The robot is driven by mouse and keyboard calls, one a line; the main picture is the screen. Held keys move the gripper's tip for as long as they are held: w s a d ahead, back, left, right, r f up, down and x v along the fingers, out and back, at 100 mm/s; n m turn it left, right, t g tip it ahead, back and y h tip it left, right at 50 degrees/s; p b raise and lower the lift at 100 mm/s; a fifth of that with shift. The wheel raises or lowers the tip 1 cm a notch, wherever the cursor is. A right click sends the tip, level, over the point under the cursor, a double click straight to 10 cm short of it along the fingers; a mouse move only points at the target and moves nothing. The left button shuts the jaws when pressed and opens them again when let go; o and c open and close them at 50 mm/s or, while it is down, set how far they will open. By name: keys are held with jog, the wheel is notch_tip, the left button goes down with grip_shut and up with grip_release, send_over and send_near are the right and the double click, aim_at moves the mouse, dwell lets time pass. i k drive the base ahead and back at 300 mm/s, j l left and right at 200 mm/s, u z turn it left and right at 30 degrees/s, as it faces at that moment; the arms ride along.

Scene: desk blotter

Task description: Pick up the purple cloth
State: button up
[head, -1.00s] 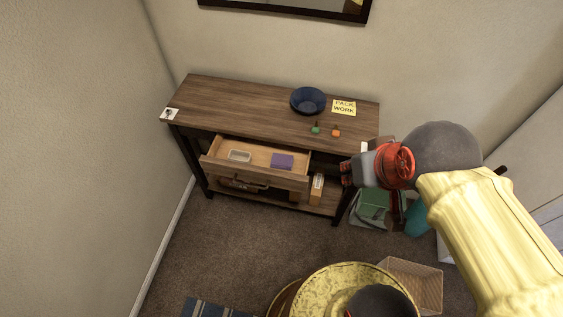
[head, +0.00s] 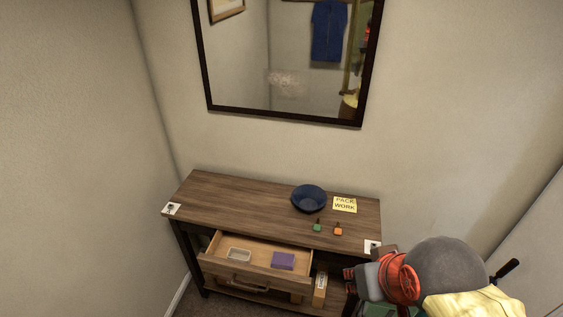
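The purple cloth (head: 283,261) is a small folded block lying in the right part of the open drawer (head: 256,249) of the wooden console table. My gripper (head: 350,281) is at the lower right, to the right of the drawer and apart from the cloth. Its fingers are small and partly seen from the side, so I cannot tell whether they are open or shut. No cloth shows in it.
A small pale tray (head: 239,255) lies left of the cloth in the drawer. On the tabletop (head: 245,204) are a blue bowl (head: 309,198), a yellow note (head: 345,204), a green item (head: 318,227) and an orange item (head: 338,229). A mirror (head: 290,60) hangs above.

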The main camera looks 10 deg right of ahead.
aim_at(280, 259)
jog(key=i+j+z, duration=0.25)
jog(key=j, duration=0.5)
jog(key=j+z, duration=0.25)
jog(key=j, duration=0.5)
jog(key=i+j+z, duration=0.25)
jog(key=j, duration=0.55)
jog(key=k, duration=0.15)
